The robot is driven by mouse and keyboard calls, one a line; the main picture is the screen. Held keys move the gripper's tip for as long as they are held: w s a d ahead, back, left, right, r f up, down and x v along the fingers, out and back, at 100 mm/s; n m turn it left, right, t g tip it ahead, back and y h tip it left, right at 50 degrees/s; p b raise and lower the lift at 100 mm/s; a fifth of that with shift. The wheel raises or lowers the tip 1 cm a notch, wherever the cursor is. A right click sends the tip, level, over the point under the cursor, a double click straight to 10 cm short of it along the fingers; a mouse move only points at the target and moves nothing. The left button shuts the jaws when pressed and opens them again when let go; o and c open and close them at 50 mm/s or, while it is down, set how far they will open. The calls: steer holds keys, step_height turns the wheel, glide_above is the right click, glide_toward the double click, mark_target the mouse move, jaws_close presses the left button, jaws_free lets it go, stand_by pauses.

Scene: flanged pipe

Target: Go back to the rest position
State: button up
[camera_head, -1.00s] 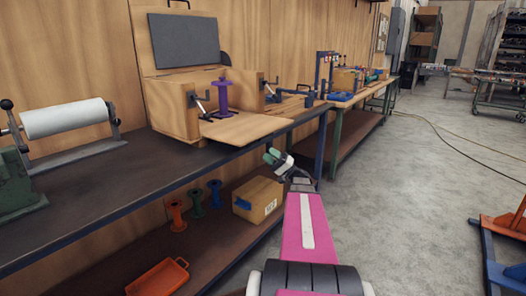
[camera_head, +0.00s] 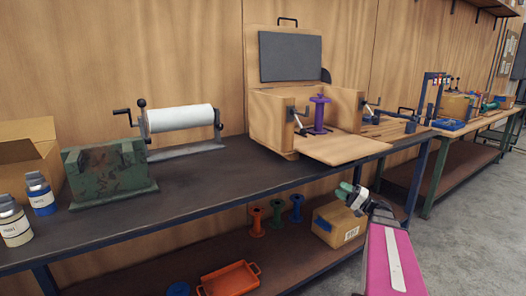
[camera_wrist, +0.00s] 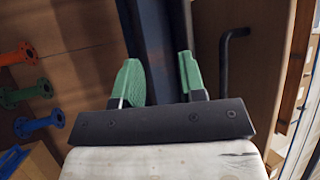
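My gripper (camera_head: 350,190) is in front of the bench edge in the head view, at the end of my pink arm, low and right of centre. In the wrist view my gripper (camera_wrist: 164,85) shows two green fingers standing apart with nothing between them. A purple flanged pipe (camera_head: 320,114) stands upright in the open wooden box (camera_head: 272,122) on the bench. My gripper is apart from it, lower and to the right. Orange (camera_head: 257,222), green (camera_head: 277,215) and blue (camera_head: 297,208) flanged pipes stand on the lower shelf.
The dark bench top (camera_head: 200,187) has free room before the paper roll (camera_head: 180,118). A cardboard box (camera_head: 338,224) and an orange tray (camera_head: 230,280) are on the lower shelf. Paint cans (camera_head: 40,194) stand at left. Grey floor (camera_head: 445,225) is open at right.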

steer(key=s+a+f+g+h, duration=0.3)
steer(key=a+f+g, duration=0.1)
steer(key=a+f, duration=0.25)
steer(key=s+a+f+g+h, duration=0.2)
steer(key=a+f+g+h, duration=0.15)
steer(key=a+f, duration=0.35)
steer(key=s+a+f+n+g+h, duration=0.2)
steer(key=s+f+h, duration=0.5)
steer(key=h, duration=0.6)
steer(key=shift+s+a+f+n, duration=0.25)
steer(key=shift+s+a+n, duration=0.25)
steer(key=shift+s, duration=0.7)
